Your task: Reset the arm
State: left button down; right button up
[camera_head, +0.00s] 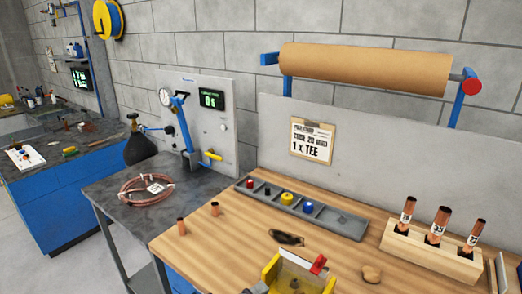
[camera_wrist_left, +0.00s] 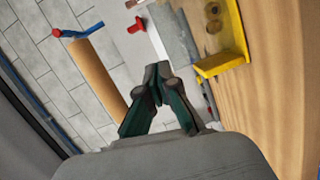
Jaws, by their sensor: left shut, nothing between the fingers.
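My left gripper (camera_wrist_left: 158,82) shows in the left wrist view, with its dark green fingers closed together and nothing between them. In that view it appears beside a yellow fixture (camera_wrist_left: 236,45) and a red piece (camera_wrist_left: 137,25); I cannot tell the exact gap. The yellow fixture with a red handle stands at the front edge of the wooden bench in the head view (camera_head: 272,268). I cannot clearly make out the left gripper in the head view. My right gripper is in neither view.
A wooden block (camera_head: 432,250) holds three labelled copper tubes at the right. A grey parts tray (camera_head: 340,222) lies at the bench's back. Two short copper pieces (camera_head: 214,209) stand at the left. A copper coil (camera_head: 140,192) lies on the grey table. A paper roll (camera_head: 360,68) hangs behind.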

pick_arm(q)
jog(key=s+a+f+m+g+y, duration=0.4)
jog(key=s+a+f+m+y, duration=0.25)
jog(key=s+f, duration=0.35)
jog(key=s+a+f+m+g+y, duration=0.2)
jog(key=s+a+f+g+y, duration=0.3)
jog(key=s+a, duration=0.75)
notch_tip(320, 180, down, 28)
jog(key=a+y, duration=0.1)
jog(key=s+a+f+g, duration=0.1)
jog(key=s+a+f, duration=0.2)
jog(key=s+f, duration=1.2)
jog(key=shift+s, duration=0.65)
jog(key=shift+m, duration=0.25)
